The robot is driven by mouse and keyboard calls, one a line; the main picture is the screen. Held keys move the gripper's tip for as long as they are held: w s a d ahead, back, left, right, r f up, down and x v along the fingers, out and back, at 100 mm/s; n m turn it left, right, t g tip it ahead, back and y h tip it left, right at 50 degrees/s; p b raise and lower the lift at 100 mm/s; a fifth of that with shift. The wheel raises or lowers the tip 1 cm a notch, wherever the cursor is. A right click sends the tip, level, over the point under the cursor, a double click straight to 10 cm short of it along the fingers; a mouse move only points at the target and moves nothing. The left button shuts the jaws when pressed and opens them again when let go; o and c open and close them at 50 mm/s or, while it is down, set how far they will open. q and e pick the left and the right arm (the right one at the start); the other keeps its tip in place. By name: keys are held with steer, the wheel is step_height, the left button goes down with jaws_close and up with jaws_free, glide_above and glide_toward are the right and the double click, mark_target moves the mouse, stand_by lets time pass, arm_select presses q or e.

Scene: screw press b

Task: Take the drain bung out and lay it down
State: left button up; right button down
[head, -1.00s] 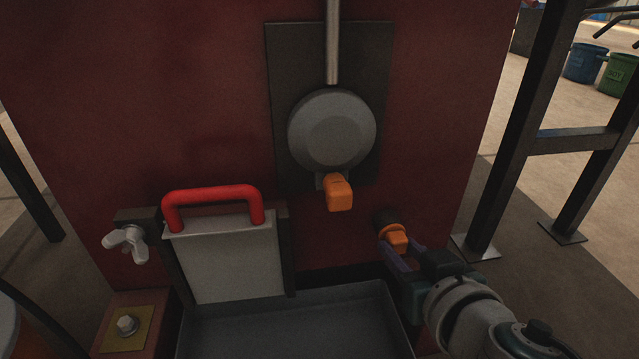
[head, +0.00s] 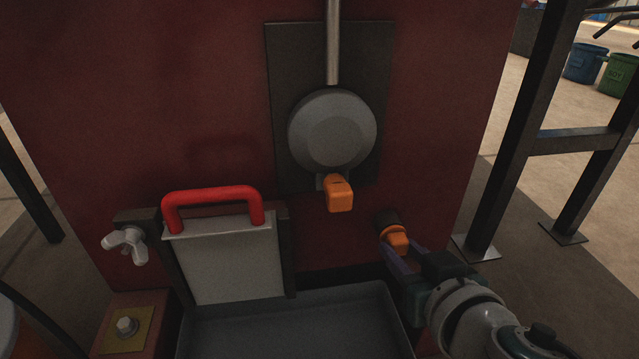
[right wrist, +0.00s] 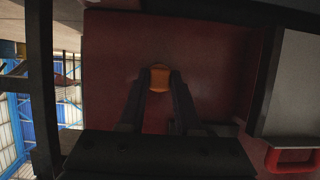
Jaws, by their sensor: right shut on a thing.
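The drain bung (head: 396,238) is orange and sits at a dark round fitting (head: 386,217) low on the right of the red machine face. I cannot tell whether it is still seated in the fitting. My right gripper (head: 397,251) comes from the lower right and is shut on the bung. In the right wrist view the orange bung (right wrist: 159,78) shows between the two fingertips (right wrist: 160,84). My left gripper is not in view.
A grey tray (head: 290,325) lies below, just left of my right gripper. A pale plate with a red handle (head: 212,194) stands behind it. An orange block (head: 339,194) hangs under a grey round cover (head: 332,128). Dark frame posts (head: 515,120) stand at right.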

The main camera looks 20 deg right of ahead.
steer(key=shift+s, duration=0.15)
steer(key=shift+s+a, duration=0.3)
steer(key=shift+s, duration=0.65)
steer(key=shift+s, duration=0.35)
steer(key=shift+s+a+b, duration=0.15)
steer(key=shift+s+b, duration=0.1)
steer(key=shift+s, duration=0.3)
steer(key=shift+s+a+b, duration=0.15)
steer(key=shift+s+b, duration=0.05)
steer(key=shift+s, duration=0.3)
steer(key=shift+w, duration=0.1)
